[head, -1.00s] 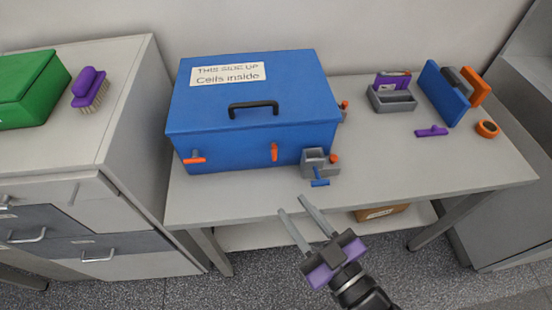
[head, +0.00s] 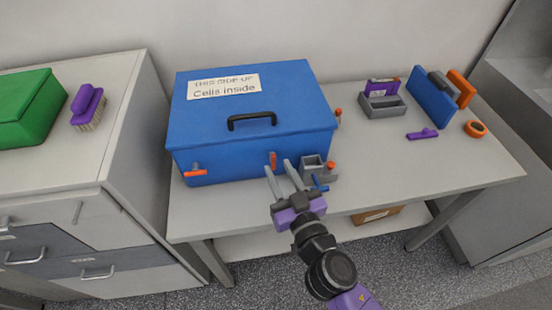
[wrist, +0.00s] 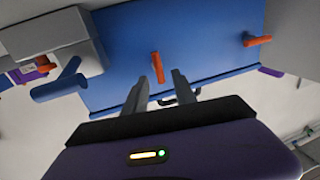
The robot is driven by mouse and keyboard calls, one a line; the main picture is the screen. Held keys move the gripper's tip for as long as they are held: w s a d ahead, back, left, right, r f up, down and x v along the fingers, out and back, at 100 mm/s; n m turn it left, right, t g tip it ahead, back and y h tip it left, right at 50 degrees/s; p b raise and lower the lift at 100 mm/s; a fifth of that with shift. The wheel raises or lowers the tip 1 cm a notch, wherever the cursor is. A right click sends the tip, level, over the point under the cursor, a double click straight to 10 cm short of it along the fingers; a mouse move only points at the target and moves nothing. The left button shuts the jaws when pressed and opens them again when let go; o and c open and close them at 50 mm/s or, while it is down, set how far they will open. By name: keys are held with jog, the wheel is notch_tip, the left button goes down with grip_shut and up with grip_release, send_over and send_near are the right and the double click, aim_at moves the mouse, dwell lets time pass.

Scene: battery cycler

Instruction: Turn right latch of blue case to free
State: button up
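The blue case (head: 225,152) stands closed on the table, its black handle (head: 251,121) on the lid. Its right latch (head: 273,160) is an orange lever on the front face, standing upright. The left latch (head: 195,173) lies level. My gripper (head: 279,167) is open and empty, just in front of the case at the right latch. In the wrist view, where the case appears upside down, the right latch (wrist: 157,67) shows just beyond the fingertips (wrist: 167,78), nearer the left finger. I cannot tell whether they touch.
A grey fixture (head: 313,168) with a blue lever (head: 320,184) stands close right of my gripper. An orange-tipped part (head: 338,117) sits at the case's right side. A grey tray (head: 382,107) and blue block (head: 431,97) stand farther right. The table's middle right is clear.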

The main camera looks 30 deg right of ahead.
aim_at(273, 159)
jog(key=shift+w+d+p, duration=0.15)
jog(key=shift+w+p, duration=0.2)
jog(key=shift+w, duration=1.1)
jog(key=shift+c, duration=0.2)
grip_shut()
